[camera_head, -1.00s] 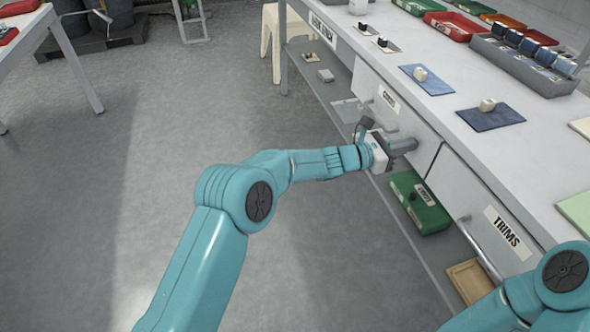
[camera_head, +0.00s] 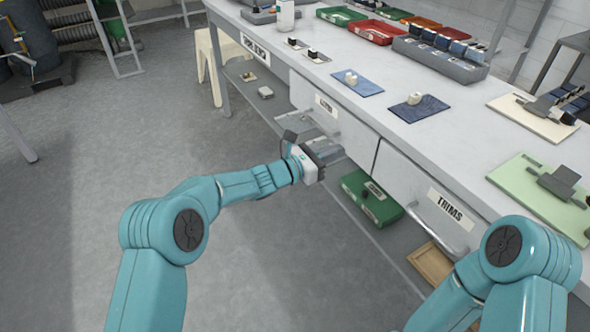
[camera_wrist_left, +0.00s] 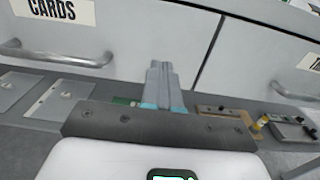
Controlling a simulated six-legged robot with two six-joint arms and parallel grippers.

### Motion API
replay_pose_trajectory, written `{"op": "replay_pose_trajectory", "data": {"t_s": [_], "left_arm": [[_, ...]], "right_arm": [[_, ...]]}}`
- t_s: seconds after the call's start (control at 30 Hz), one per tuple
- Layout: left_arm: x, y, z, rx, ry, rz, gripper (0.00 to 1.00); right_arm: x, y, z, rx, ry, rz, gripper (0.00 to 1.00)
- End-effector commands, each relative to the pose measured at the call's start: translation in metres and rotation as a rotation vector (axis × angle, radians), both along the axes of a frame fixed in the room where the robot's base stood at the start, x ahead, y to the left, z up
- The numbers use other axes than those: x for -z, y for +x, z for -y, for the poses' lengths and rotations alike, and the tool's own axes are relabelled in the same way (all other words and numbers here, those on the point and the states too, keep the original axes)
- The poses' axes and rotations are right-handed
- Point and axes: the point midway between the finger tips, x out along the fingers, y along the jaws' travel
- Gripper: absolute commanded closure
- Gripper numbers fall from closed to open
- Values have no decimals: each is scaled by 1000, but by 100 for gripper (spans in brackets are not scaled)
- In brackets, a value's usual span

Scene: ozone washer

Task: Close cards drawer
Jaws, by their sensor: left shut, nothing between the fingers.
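The cards drawer (camera_head: 349,135) is a pale grey front under the bench top, with a CARDS label and a bar handle (camera_wrist_left: 62,57) that shows in the left wrist view. Its front looks about level with the neighbouring drawer; I cannot tell if a small gap remains. My left gripper (camera_head: 338,153) is shut and empty, in front of the lower part of the drawer. In the left wrist view its fingers (camera_wrist_left: 164,84) point at the drawer front, right of the handle. Contact is unclear. My right arm shows at lower right, its gripper out of view.
The TRIMS drawer (camera_head: 424,193) with its handle is to the right. A green box (camera_head: 371,197) and a wooden tray (camera_head: 428,265) sit on the lower shelf. The bench top holds blue mats (camera_head: 418,107) and a grey rack (camera_head: 442,61).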

Motion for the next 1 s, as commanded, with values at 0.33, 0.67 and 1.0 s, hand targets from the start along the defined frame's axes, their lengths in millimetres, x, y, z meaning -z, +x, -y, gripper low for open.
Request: {"op": "replay_pose_trajectory", "data": {"t_s": [0.33,0.67,1.0], "left_arm": [[-1,-32,-56,-2,1,-3,100],[1,-48,-78,0,2,-2,100],[119,-127,-74,202,406,-102,100]], "right_arm": [[-13,0,0,0,0,1,57],[-17,0,0,0,0,1,57],[-16,0,0,0,0,1,57]]}}
